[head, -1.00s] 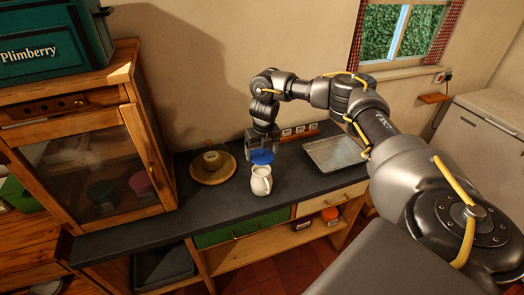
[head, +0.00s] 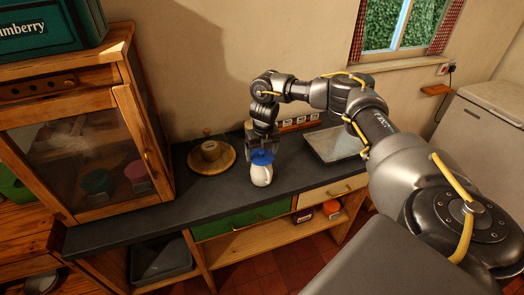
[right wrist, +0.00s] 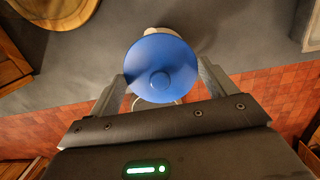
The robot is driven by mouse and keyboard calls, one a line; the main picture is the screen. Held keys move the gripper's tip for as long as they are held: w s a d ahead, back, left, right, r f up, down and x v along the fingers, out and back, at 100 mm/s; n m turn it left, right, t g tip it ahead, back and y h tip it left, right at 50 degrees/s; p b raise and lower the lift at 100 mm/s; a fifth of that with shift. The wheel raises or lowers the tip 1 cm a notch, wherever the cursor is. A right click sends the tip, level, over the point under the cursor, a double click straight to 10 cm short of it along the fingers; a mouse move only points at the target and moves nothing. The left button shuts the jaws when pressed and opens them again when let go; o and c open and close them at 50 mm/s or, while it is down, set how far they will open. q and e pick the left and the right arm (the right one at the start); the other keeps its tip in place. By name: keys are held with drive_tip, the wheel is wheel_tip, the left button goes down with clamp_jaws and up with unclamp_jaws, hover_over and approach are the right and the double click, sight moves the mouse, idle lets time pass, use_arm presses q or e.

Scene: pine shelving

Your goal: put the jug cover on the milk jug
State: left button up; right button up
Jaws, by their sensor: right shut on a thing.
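The blue jug cover (head: 262,157) is a round disc with a raised knob in its middle. The white milk jug (head: 261,175) stands on the dark worktop under it. My right gripper (head: 263,145) is shut on the jug cover and holds it over the jug's mouth. In the right wrist view the jug cover (right wrist: 161,66) sits between the two fingers and hides the mouth; part of the jug (right wrist: 206,38) shows behind it. I cannot tell whether the cover touches the rim. My left gripper is not in view.
A round wooden board (head: 230,160) with a pale item on it lies left of the jug. A metal tray (head: 330,143) lies to the right, with a row of small labelled blocks (head: 299,122) behind. A glass-fronted cabinet (head: 82,160) stands at the left. The worktop's front edge is close to the jug.

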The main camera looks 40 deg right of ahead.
idle(0.4)
drive_tip(key=o, duration=0.8)
drive_tip(key=shift+o, duration=0.2)
drive_tip(key=shift+r, duration=0.1)
drive_tip(key=shift+r+p, duration=2.95)
drive_tip(key=shift+r, duration=0.45)
